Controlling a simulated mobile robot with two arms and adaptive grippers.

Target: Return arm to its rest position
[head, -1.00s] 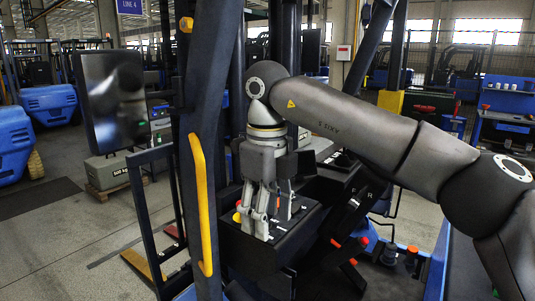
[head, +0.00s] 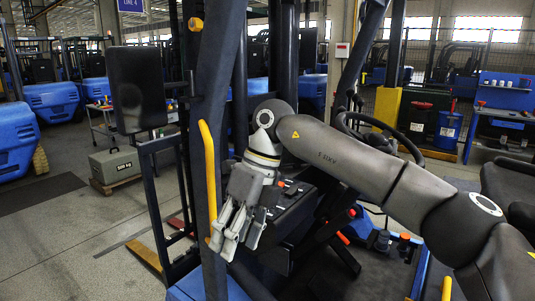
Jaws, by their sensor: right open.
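My right arm (head: 350,158) reaches in from the right side of the head view, over the forklift's cab. Its right gripper (head: 236,236) points down and slightly left, open and empty, just right of the yellow grab handle (head: 209,175) on the dark mast post. I cannot tell whether its fingers touch the post. Behind it is the black control console (head: 292,203) with small levers and buttons. My left gripper does not show.
A steering wheel (head: 380,130) stands behind my right arm. A dark flat screen (head: 137,88) and a grey counterweight (head: 115,165) on a pallet are at the left. A blue workbench (head: 505,95) is at the far right. Open floor (head: 60,245) lies at the lower left.

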